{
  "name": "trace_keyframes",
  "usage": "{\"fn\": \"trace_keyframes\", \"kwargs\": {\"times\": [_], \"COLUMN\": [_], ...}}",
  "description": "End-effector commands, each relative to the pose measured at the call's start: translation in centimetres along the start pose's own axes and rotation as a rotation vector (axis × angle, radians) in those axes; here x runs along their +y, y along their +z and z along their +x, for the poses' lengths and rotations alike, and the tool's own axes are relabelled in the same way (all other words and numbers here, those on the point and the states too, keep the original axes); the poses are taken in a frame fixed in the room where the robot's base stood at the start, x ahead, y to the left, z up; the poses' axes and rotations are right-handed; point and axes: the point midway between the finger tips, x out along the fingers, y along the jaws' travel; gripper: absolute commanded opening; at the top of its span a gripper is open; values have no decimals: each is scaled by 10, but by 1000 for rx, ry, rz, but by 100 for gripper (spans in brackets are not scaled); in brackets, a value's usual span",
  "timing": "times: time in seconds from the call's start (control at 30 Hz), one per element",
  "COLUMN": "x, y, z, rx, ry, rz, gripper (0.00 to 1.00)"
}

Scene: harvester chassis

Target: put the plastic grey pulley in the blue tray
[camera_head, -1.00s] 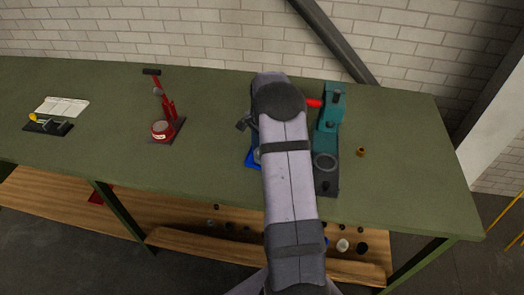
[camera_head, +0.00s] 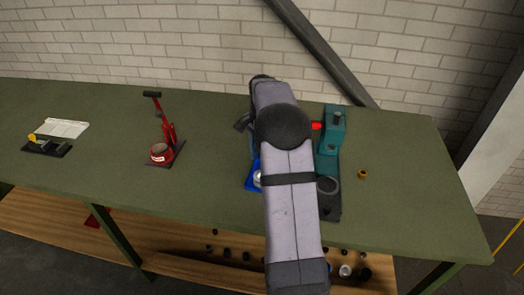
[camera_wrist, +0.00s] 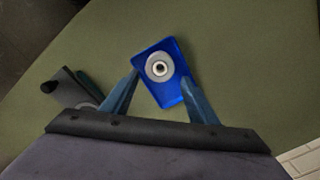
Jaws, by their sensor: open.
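The blue tray (camera_wrist: 170,94) lies on the green bench in the wrist view, between and beyond my fingers. A round grey pulley (camera_wrist: 159,68) with a pale hub and dark centre lies inside the tray. My gripper (camera_wrist: 161,78) is open, with its two blue-grey fingers spread apart and nothing held between them. In the head view, the tray (camera_head: 252,180) and pulley (camera_head: 257,178) show only in part at the left of my arm, which hides the rest of them and most of my gripper.
A teal machine (camera_head: 331,135) with a red part stands right of my arm, with a small brass piece (camera_head: 362,174) beyond. A red press (camera_head: 164,145) and a dark-based device (camera_head: 47,146) stand left. The bench between press and tray is clear.

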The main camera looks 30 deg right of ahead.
Motion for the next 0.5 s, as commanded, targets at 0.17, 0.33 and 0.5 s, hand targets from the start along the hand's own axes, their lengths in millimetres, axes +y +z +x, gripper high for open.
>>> {"fn": "trace_keyframes", "kwargs": {"times": [0.17, 0.33, 0.5], "x": [-1, 0, 0], "y": [0, 0, 0], "z": [-27, -42, -47], "rx": [1, 0, 0], "ry": [-2, -1, 0], "rz": [0, 0, 0], "gripper": [54, 54, 54]}}
